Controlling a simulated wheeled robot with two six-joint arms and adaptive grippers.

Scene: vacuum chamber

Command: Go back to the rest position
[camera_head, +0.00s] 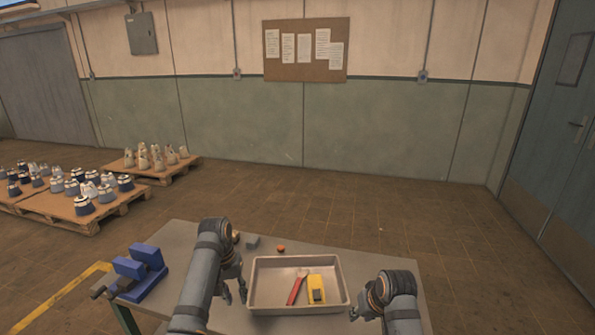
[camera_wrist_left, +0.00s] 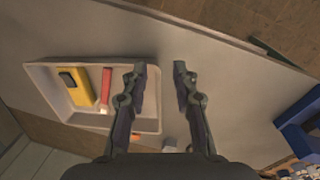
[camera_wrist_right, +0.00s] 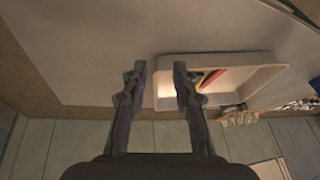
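My left gripper (camera_head: 242,292) is beside the left wall of a pale tray on the table in the head view. In the left wrist view its two fingers (camera_wrist_left: 157,75) stand apart with nothing between them. My right gripper (camera_head: 357,313) is near the tray's right front corner in the head view. In the right wrist view its fingers (camera_wrist_right: 161,75) are apart and empty. Both grippers are above the grey table (camera_head: 190,236).
The tray (camera_head: 252,285) holds a red-handled tool (camera_head: 298,288) and a yellow item (camera_head: 317,289). A blue vise (camera_head: 140,270) stands at the table's left. A grey block (camera_head: 252,242) and a small orange object (camera_head: 281,249) lie behind the tray. Pallets (camera_head: 100,222) stand on the floor at left.

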